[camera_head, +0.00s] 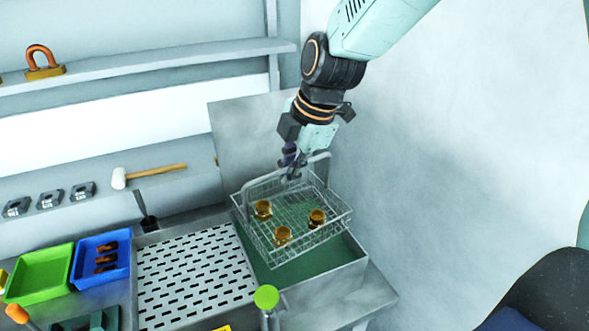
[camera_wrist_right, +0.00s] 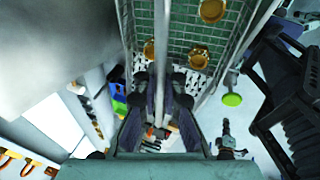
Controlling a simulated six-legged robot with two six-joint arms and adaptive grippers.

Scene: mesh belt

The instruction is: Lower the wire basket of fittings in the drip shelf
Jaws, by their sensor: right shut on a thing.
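The wire basket (camera_head: 335,212) hangs above the open tank with the green inside at the right end of the counter. It holds three brass fittings (camera_head: 283,235). My right gripper (camera_head: 292,172) is shut on the basket's handle (camera_head: 262,181). In the right wrist view my right gripper (camera_wrist_right: 158,115) has the handle bar (camera_wrist_right: 162,50) between its fingers, with the basket mesh (camera_wrist_right: 184,40) and fittings (camera_wrist_right: 199,58) beyond. The drip shelf, a slotted metal plate (camera_head: 195,275), lies left of the tank (camera_head: 330,278) and is bare. My left gripper is not in view.
A green-knobbed lever (camera_head: 266,297) stands at the front between shelf and tank. A blue bin (camera_head: 100,262) with brown parts and a green bin (camera_head: 40,273) sit left. A mallet (camera_head: 148,175) lies on the back ledge. A metal panel (camera_head: 245,140) rises behind the tank.

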